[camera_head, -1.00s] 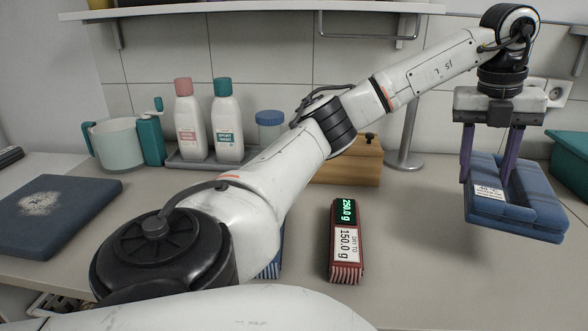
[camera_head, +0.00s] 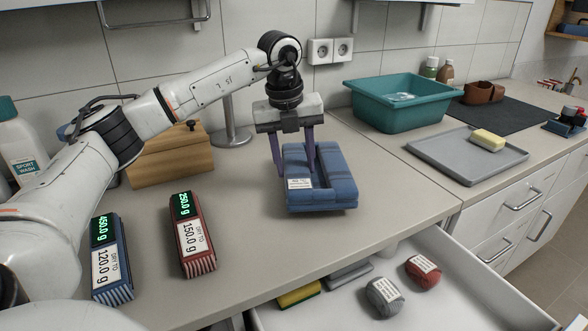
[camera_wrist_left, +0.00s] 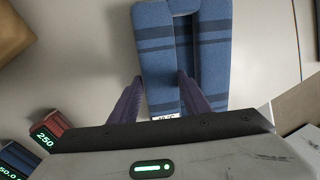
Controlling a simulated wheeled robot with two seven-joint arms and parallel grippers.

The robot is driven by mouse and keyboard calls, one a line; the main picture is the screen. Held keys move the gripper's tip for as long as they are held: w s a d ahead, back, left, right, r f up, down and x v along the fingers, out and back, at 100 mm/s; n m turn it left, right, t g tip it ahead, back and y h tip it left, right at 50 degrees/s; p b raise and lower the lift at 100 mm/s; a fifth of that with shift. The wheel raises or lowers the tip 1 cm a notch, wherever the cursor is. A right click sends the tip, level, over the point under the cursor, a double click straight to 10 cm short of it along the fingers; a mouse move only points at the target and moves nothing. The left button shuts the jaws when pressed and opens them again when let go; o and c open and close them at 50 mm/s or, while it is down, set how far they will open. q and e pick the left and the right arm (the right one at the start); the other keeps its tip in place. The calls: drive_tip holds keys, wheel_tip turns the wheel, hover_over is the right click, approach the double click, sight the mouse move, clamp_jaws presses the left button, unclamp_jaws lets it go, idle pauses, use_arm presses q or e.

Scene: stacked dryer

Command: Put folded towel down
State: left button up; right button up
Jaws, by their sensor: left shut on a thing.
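The folded blue towel (camera_head: 335,190) with darker stripes and a small white label is at the right part of the near countertop (camera_head: 400,190). My left gripper (camera_head: 295,172) points down from above, its purple fingers shut on one side of the towel. The towel is close to the countertop; I cannot tell whether it touches. In the left wrist view the towel (camera_wrist_left: 158,60) extends away from the fingers (camera_wrist_left: 155,97), with a dark gap between its two long folds. My right gripper is not in view.
Red (camera_head: 192,235) and blue (camera_head: 111,260) blocks with green displays stand to the left. A wooden box (camera_head: 170,158) and metal post (camera_head: 230,120) are behind. A teal basin (camera_head: 400,105) is at the back right. An open drawer (camera_head: 440,300) is below. Counter around the towel is clear.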

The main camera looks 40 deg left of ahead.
use_arm(q)
drive_tip(key=shift+f, duration=0.9)
drive_tip(key=o, duration=1.2)
drive_tip(key=shift+f, duration=0.15)
drive_tip(key=shift+o, duration=0.2)
wheel_tip(320, 180, up, 12)
drive_tip(key=s, duration=0.2)
